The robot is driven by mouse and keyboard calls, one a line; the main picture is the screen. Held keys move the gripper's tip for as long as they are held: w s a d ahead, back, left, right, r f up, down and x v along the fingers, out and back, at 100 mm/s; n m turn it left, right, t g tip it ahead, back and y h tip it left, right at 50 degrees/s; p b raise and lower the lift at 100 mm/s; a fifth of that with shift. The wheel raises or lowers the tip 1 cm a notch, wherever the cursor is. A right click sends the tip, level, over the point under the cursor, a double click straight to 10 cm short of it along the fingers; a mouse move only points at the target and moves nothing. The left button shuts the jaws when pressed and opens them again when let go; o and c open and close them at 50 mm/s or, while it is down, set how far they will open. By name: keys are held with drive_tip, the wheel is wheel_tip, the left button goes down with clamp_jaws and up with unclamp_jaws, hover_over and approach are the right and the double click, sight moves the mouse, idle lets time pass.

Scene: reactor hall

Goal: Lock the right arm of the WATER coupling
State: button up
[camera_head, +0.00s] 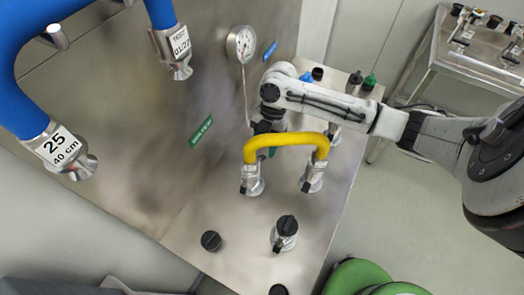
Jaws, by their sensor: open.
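My gripper (268,126) points down at the metal bench, just behind the left part of a yellow hose (287,139). Its fingers are mostly hidden by the hose and my own wrist. The hose arches between a left metal coupling (252,180) and a right metal coupling (313,178) on the bench. A small green label (201,131) is on the upright panel, its lettering too small to read surely. I cannot tell which coupling is WATER, nor how its locking arms stand. Another metal fitting (334,135) is partly hidden by my arm.
A black-capped fitting (285,232) and a black cap (211,241) stand at the front of the bench. A gauge (241,44) and blue hose (28,110) are on the panel side. A metal cart (470,68) and green round object (357,277) stand to the right.

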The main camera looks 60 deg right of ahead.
sight(262, 156)
drive_tip(key=shift+x, duration=1.5)
drive_tip(key=shift+d, duration=0.1)
clamp_jaws()
